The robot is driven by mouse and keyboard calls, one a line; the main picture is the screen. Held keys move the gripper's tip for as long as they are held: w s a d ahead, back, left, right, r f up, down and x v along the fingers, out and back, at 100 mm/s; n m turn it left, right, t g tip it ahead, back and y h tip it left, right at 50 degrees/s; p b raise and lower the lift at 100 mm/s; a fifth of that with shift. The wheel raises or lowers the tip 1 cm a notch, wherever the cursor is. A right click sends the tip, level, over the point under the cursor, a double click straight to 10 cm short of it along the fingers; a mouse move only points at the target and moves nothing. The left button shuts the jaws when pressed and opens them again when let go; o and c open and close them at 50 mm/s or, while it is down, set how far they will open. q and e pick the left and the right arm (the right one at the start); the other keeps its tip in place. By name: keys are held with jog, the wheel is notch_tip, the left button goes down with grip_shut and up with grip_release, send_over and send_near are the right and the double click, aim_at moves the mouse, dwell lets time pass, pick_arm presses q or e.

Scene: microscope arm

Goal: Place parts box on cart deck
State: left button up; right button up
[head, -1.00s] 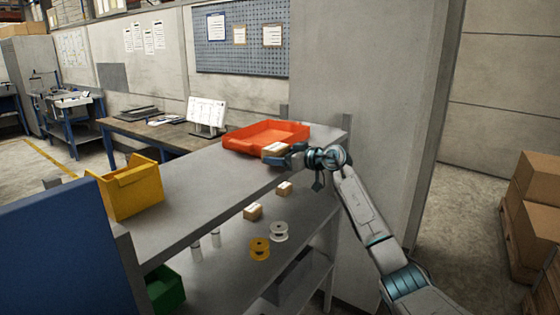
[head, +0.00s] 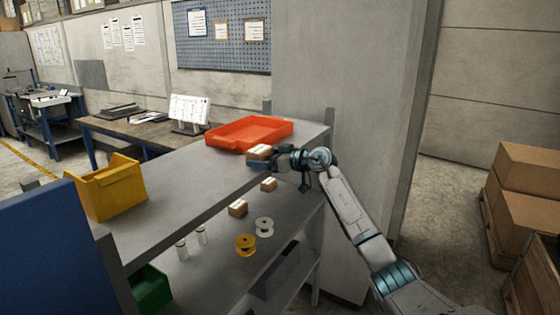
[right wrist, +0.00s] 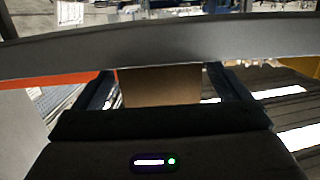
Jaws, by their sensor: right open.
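A small brown cardboard box with a pale label (head: 260,152) is at the front edge of the grey shelf unit's top (head: 190,195), by the orange tray. My right gripper (head: 262,164) is at this box from the front right. In the right wrist view the box (right wrist: 160,87) is between the two fingers of my open right gripper (right wrist: 162,92). I cannot tell whether the fingers touch it or whether it rests on the shelf. I cannot identify a cart deck for sure. My left gripper is not in view.
The orange tray (head: 249,133) and a yellow bin (head: 112,190) stand on the top shelf, with bare surface between them. Below are two small boxes (head: 238,208), spools (head: 246,245) and a green bin (head: 150,290). A blue panel (head: 45,255) is at left; stacked cartons (head: 525,195) at right.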

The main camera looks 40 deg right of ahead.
jog(key=b+v, duration=0.3)
jog(key=v, duration=0.8)
jog(key=shift+s+b, duration=0.15)
jog(key=shift+b, duration=0.25)
jog(key=shift+f, duration=0.1)
